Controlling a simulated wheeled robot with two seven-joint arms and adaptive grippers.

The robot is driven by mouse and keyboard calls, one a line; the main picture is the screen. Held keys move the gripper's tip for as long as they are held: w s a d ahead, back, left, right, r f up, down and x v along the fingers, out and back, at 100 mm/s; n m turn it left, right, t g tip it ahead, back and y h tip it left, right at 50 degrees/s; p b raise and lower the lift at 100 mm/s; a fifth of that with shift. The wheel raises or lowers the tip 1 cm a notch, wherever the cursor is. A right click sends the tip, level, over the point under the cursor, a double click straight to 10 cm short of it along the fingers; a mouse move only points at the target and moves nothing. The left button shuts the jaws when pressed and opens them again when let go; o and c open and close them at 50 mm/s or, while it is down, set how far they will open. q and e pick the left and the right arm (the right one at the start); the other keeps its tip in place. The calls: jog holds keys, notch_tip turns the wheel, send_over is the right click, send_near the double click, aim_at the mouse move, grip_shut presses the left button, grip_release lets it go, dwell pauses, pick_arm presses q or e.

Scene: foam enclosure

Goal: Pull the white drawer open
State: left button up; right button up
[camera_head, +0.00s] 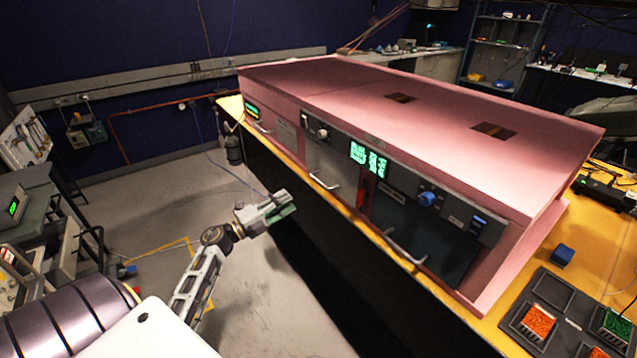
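The white drawer (331,163) is a pale front panel in the pink foam enclosure (400,95), left of the middle of its face. It looks shut. Its light bar handle (324,182) sits near the panel's lower edge. My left gripper (289,203) is below and left of that handle, in front of the table's front edge, and does not touch the handle. Its two fingers point right and appear apart, with nothing seen between them. My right gripper is not in view.
A dark panel (432,228) with its own handle (405,247) is right of the white drawer. A red object (361,190) stands between them. The yellow table (330,200) carries trays of parts (541,317) at the right. The grey floor (190,195) is open at the left.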

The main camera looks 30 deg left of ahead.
aim_at(319, 182)
pick_arm(q)
jog(key=shift+w, duration=0.15)
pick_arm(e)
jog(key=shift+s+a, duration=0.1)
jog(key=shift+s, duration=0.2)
pick_arm(q)
jog(key=shift+p+x, duration=0.85)
jog(key=shift+x, duration=5.95)
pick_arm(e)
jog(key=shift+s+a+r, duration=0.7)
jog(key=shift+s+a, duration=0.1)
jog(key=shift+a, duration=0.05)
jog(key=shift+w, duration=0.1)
